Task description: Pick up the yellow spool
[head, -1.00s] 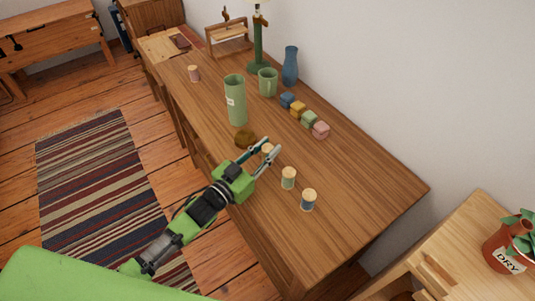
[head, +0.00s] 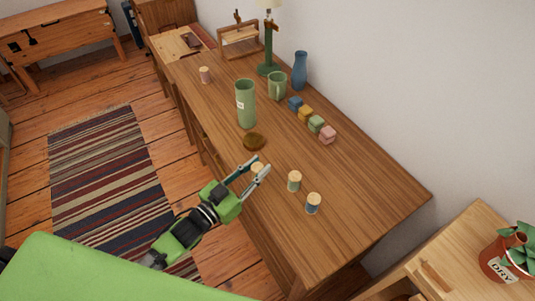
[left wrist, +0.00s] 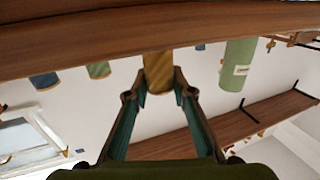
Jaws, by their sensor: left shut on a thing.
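The yellow spool (head: 257,168), with a pale wooden end, is between the fingertips of my left gripper (head: 257,165) near the front edge of the wooden desk (head: 350,230). In the left wrist view the yellow-brown spool (left wrist: 158,74) sits between the two fingers (left wrist: 158,96), which are shut on its sides. Its lower part is partly hidden by the fingers in the head view. I cannot tell how far it is above the desk top. My right gripper is not in view.
A green spool (head: 294,182) and a blue spool (head: 313,204) stand right of the gripper. A brown round dish (head: 254,142), a green cylinder vase (head: 246,104) and a green mug (head: 277,86) are behind. A pink spool (head: 205,75) stands far left. The desk's right end is clear.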

